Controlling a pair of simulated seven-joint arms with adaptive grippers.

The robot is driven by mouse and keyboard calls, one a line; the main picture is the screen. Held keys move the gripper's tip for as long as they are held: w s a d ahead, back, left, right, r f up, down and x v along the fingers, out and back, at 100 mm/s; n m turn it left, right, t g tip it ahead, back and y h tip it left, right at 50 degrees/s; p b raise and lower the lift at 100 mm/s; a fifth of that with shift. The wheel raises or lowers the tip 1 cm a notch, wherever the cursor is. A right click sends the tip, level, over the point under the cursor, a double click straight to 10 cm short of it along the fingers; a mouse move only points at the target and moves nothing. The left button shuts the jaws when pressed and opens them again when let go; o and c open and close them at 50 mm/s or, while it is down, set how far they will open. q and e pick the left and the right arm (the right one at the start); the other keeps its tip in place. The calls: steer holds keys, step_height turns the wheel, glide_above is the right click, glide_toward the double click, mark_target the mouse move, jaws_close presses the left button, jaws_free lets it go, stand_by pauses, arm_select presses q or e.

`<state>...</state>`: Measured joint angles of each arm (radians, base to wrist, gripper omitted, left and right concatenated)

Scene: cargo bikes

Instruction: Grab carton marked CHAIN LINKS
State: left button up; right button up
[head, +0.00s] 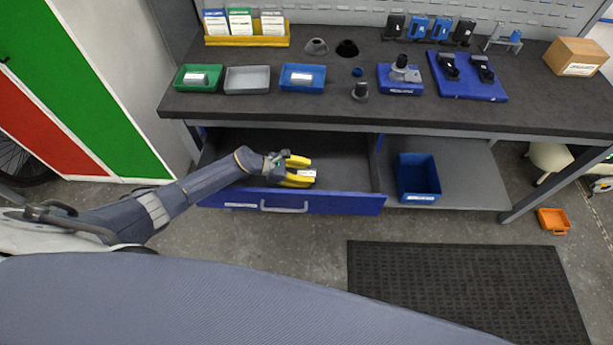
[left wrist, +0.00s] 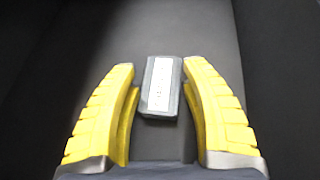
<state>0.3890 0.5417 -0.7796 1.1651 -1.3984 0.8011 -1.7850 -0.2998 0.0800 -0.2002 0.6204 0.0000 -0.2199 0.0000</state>
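A small dark grey carton (left wrist: 161,86) with a white label lies on the dark floor of the open blue drawer. Its label print is too blurred to read. My left gripper (left wrist: 160,68) has yellow fingers that stand apart on either side of the carton, with a narrow gap at each side. In the head view my left gripper (head: 308,171) reaches into the drawer (head: 335,202) from the left, and the pale label of the carton (head: 306,173) shows between the fingers. My right gripper is not in view.
The workbench top (head: 220,106) overhangs the drawer's back. It carries a green tray (head: 190,86), a grey tray (head: 247,88), a blue tray (head: 302,87) and a cardboard box (head: 576,57). A blue bin (head: 418,178) sits on the shelf right of the drawer.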

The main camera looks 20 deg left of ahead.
arm_select(q)
steer(key=c, duration=0.8)
steer(key=shift+r, duration=0.1)
